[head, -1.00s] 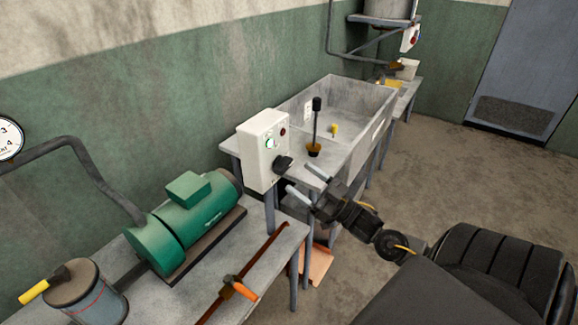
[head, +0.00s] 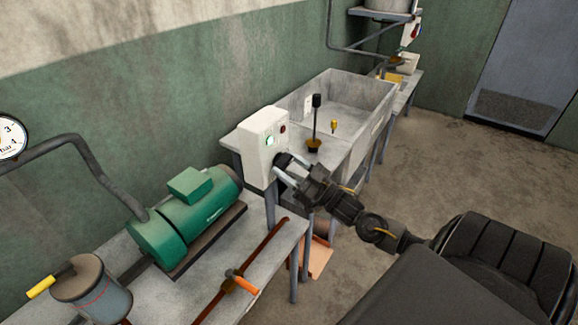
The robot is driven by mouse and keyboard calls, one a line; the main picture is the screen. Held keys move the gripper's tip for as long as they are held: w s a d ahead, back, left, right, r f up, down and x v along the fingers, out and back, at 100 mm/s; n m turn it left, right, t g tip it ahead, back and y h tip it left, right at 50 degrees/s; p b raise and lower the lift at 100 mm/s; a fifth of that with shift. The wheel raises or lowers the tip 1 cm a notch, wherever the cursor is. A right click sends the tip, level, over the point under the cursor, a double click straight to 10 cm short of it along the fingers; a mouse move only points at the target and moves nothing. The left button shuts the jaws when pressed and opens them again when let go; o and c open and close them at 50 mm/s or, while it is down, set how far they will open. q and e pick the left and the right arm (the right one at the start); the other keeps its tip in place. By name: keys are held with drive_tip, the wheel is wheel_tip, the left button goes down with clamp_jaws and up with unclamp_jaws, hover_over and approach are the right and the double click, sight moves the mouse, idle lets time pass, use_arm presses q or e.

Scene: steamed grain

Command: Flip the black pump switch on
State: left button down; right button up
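The black pump switch (head: 284,160) is a dark knob low on the front of a white control box (head: 257,150). The box also carries a green lamp (head: 270,141) and a small red button (head: 282,129). My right gripper (head: 287,166) is at the switch, its two pale fingers spread apart on either side of the knob. The fingers partly cover the knob, and I cannot tell whether they touch it. My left gripper is not in view.
A green pump motor (head: 190,213) stands on the metal table at the left. A grey sink (head: 345,105) and an upright black-topped lever (head: 315,120) are behind the box. An orange-handled valve lever (head: 243,283) lies in front. Open floor (head: 440,150) extends right.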

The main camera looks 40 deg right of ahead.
drive_tip(key=shift+c, duration=0.7)
drive_tip(key=shift+r+m+t+h+p, duration=0.15)
drive_tip(key=shift+m+t+h+p, duration=0.25)
drive_tip(key=shift+m+p, duration=0.55)
drive_tip(key=shift+m+h, duration=0.25)
drive_tip(key=shift+h, duration=0.05)
drive_tip(key=o, duration=1)
drive_tip(key=shift+s+f+b, duration=0.1)
drive_tip(key=shift+f+b, duration=0.15)
drive_tip(key=shift+b, duration=0.05)
drive_tip(key=shift+b+v, duration=1.7)
drive_tip(key=shift+v, duration=3.6)
